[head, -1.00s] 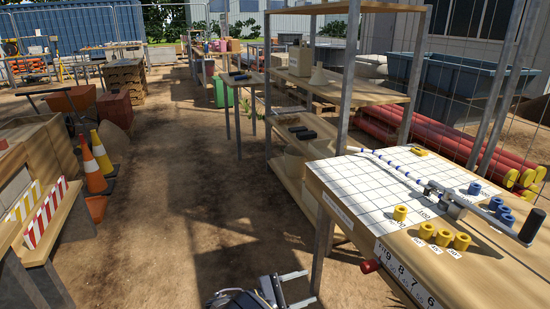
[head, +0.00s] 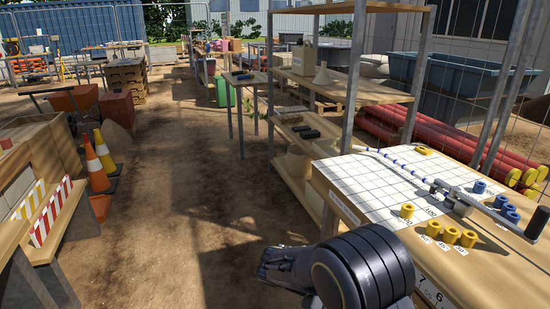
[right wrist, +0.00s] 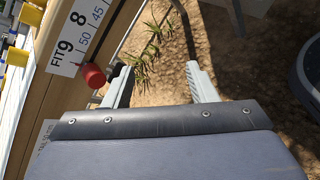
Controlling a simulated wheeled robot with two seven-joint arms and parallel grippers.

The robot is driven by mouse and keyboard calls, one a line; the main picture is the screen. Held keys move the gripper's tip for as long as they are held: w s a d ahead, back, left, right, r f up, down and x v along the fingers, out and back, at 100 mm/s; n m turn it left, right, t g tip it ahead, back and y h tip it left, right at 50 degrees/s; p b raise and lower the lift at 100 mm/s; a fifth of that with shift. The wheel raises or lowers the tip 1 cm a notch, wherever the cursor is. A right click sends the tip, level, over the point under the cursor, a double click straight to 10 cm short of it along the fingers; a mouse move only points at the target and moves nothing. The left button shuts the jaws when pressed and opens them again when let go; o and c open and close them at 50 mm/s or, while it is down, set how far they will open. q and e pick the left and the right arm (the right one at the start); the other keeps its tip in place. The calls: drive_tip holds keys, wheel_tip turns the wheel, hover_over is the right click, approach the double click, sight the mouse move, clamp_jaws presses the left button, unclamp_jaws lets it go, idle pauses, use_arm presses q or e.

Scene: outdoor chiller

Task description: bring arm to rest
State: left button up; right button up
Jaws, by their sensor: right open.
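My right arm comes in at the bottom of the head view, just left of the front edge of the wooden bench (head: 480,275); its fingers are hidden there. In the right wrist view my right gripper (right wrist: 160,85) is open and empty. Its two fingers stand apart over sandy ground with a tuft of grass between them. The bench side with a number label and a red knob (right wrist: 93,75) lies close to the left finger. My left gripper is not in view.
The bench holds a white grid board (head: 375,185), yellow rings (head: 450,234), blue rings (head: 505,208) and a metal tube tool (head: 470,198). Shelves (head: 350,92) stand behind it. Orange cones (head: 95,165) and a striped barrier (head: 45,215) are at left. The dirt aisle between is clear.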

drive_tip(key=s+d+r+m+g+y, duration=0.1)
drive_tip(key=s+d+r+m+y, duration=0.15)
drive_tip(key=s+y, duration=0.2)
drive_tip(key=s+d+r+m+g+y, duration=0.1)
drive_tip(key=s+d+m+y, duration=0.15)
drive_tip(key=s+y, duration=0.2)
drive_tip(key=s+a+r+m+t+y, duration=0.1)
drive_tip(key=s+r+m+t+y, duration=0.25)
drive_tip(key=s, duration=0.35)
drive_tip(key=s+a+r+m+t+y, duration=0.1)
drive_tip(key=s+r+m+t+y, duration=0.15)
drive_tip(key=s+t, duration=0.35)
wheel_tip(320, 180, up, 16)
drive_tip(key=s+g+p, duration=0.1)
drive_tip(key=p, duration=1.5)
drive_tip(key=shift+d+m+g, duration=0.25)
drive_tip(key=shift+m+g, duration=0.05)
drive_tip(key=shift+g, duration=0.05)
